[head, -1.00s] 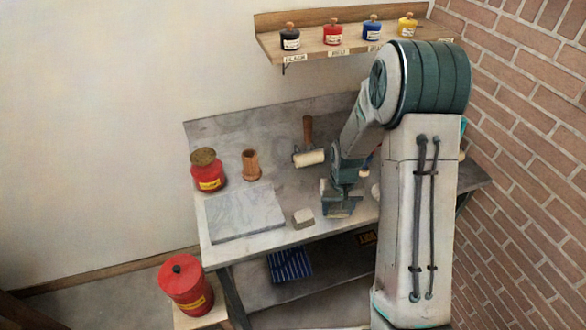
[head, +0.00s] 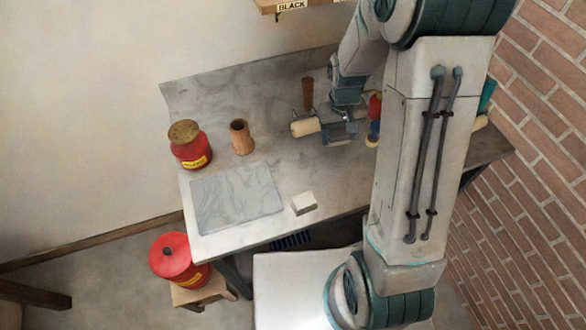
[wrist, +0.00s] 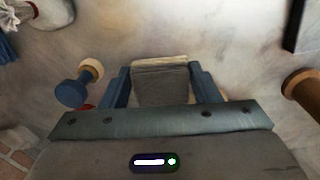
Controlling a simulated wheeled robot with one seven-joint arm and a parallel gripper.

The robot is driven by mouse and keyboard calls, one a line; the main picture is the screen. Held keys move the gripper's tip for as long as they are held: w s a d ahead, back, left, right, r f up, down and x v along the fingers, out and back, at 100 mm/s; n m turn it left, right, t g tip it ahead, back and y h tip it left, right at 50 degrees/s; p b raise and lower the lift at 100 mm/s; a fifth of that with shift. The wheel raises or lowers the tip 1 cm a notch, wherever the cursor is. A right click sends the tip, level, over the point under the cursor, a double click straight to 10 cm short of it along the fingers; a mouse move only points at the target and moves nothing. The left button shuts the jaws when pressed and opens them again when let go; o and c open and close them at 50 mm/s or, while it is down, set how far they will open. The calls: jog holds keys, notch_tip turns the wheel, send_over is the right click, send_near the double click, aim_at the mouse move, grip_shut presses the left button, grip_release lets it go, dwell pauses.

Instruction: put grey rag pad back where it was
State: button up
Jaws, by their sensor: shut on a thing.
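The grey rag pad (wrist: 160,85) shows in the wrist view between the two blue fingers, with a cream layer along its far edge. My gripper (wrist: 160,78) is shut on it. In the head view my gripper (head: 340,132) is low over the back half of the worktable (head: 255,240), just right of the roller (head: 305,127). The pad is hard to make out there, being mostly behind my gripper. I cannot tell whether the pad touches the tabletop.
A blue-handled dabber (wrist: 78,88) stands close left of my fingers in the wrist view. Left on the table are a wooden cup (head: 241,137), a red can (head: 190,145) and a grey slab (head: 237,198). A pale block (head: 303,203) lies near the front edge.

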jog(key=s+r+n+b, duration=0.2)
jog(key=s+r, duration=0.2)
jog(key=s, duration=0.2)
jog(key=p, duration=0.3)
send_over(294, 172)
notch_tip(294, 172, down, 6)
jog(key=shift+d+f, duration=0.1)
jog(key=shift+f, duration=2.25)
jog(key=shift+f, duration=0.15)
jog(key=o, duration=1)
